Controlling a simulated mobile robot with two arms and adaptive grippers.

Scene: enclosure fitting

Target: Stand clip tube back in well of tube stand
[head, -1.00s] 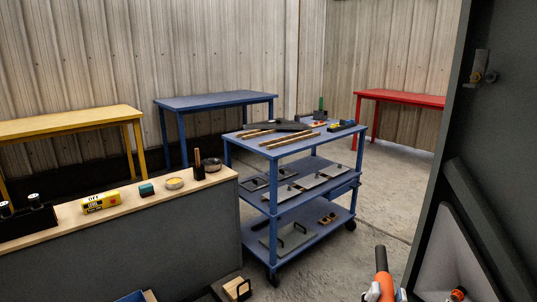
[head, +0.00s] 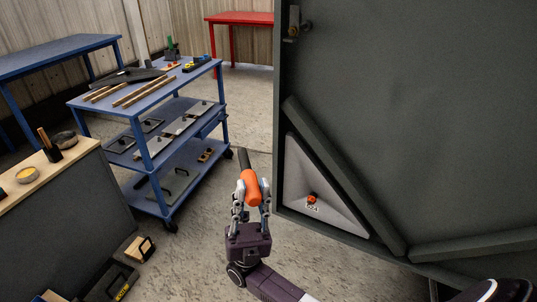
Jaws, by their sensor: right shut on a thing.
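My right gripper (head: 252,200) is in the lower middle of the head view, above the floor. It is shut on an orange tube-shaped thing (head: 251,188) with a dark end that points up and away. This may be the clip tube, but I cannot be sure. The fingers cover part of its lower end. I cannot make out the tube stand or its well for certain. A small dark holder with brown sticks (head: 52,150) stands on the wooden-topped bench at the left. My left gripper is not in view.
A blue cart (head: 150,98) with strips and tools stands at the left. The bench (head: 42,171) also bears a yellow round tin (head: 27,174) and a dark bowl (head: 66,139). A large dark grey panel (head: 400,110) fills the right. Cases lie on the floor at lower left.

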